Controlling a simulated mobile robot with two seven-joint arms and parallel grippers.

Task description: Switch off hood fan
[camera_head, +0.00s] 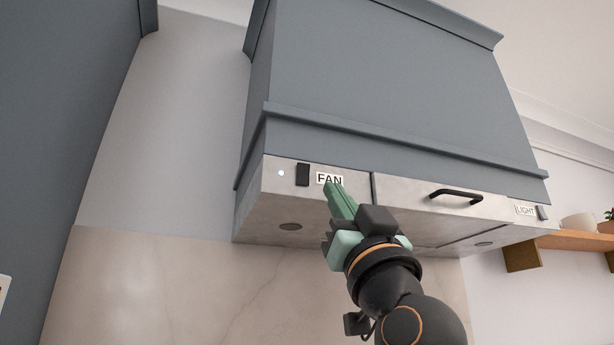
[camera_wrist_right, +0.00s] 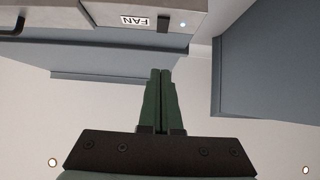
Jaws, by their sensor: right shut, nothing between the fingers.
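The grey range hood (camera_head: 385,75) has a metal front strip with a black fan switch (camera_head: 302,174) beside a label (camera_head: 329,180) reading FAN. A small pale light (camera_head: 281,173) glows left of the switch. In the right wrist view the fan switch (camera_wrist_right: 163,25), the label (camera_wrist_right: 134,21) and the light (camera_wrist_right: 183,24) appear near the top, upside down. My right gripper (camera_head: 332,186) is shut and empty. In the head view its green fingertips overlap the lower edge of the FAN label, right of the switch; contact cannot be told. My left gripper is not in view.
A black handle (camera_head: 456,196) is at the middle right of the strip. A LIGHT label (camera_head: 524,210) and another switch (camera_head: 543,212) are at its right end. A tall blue-grey cabinet (camera_head: 70,120) stands left. A wooden shelf (camera_head: 575,241) is at right.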

